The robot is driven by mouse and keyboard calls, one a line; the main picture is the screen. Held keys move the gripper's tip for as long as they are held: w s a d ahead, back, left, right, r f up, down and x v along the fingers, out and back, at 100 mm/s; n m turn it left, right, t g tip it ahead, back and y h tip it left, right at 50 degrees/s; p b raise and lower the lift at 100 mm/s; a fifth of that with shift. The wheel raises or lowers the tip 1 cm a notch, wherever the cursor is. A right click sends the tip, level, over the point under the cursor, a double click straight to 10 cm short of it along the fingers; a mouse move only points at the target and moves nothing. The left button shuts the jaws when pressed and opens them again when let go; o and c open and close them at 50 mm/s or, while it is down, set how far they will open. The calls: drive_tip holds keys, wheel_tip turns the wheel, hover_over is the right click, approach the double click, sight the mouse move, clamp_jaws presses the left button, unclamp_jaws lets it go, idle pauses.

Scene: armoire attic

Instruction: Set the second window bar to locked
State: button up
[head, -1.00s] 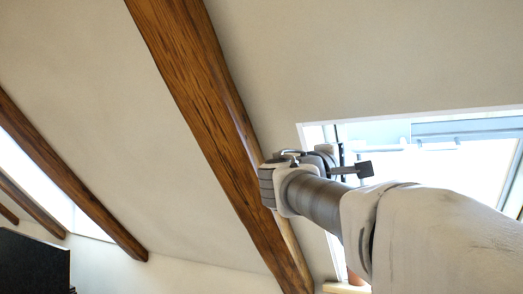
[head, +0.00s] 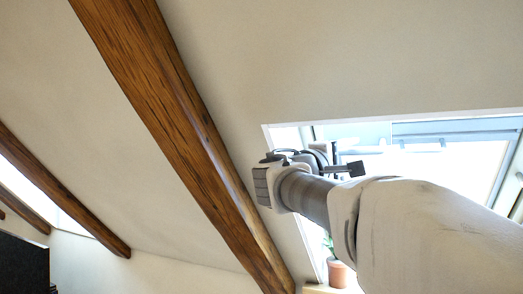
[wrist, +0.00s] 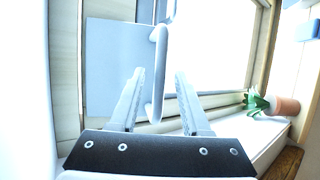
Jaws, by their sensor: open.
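In the wrist view my gripper (wrist: 159,74) is open, with its two pale fingers apart. A pale, curved window bar (wrist: 157,75) shows between the fingers, in front of a grey-blue panel (wrist: 110,65). I cannot tell whether the fingers touch it. In the head view the skylight window (head: 455,160) is bright, with a grey rail along its top. My arm hides its lower part. I cannot tell from these frames which bar is the second one or how it is set.
A potted plant (wrist: 276,105) stands on the sill (wrist: 262,135) to the right of my gripper. Its pot (head: 338,273) also shows below my arm in the head view. A thick wooden beam (head: 185,125) runs down the sloped ceiling left of the window.

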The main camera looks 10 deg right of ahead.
drive_tip(key=shift+w+d+r, duration=0.15)
drive_tip(key=shift+w+d, duration=0.2)
drive_tip(key=shift+d, duration=0.15)
clamp_jaws()
idle(1.4)
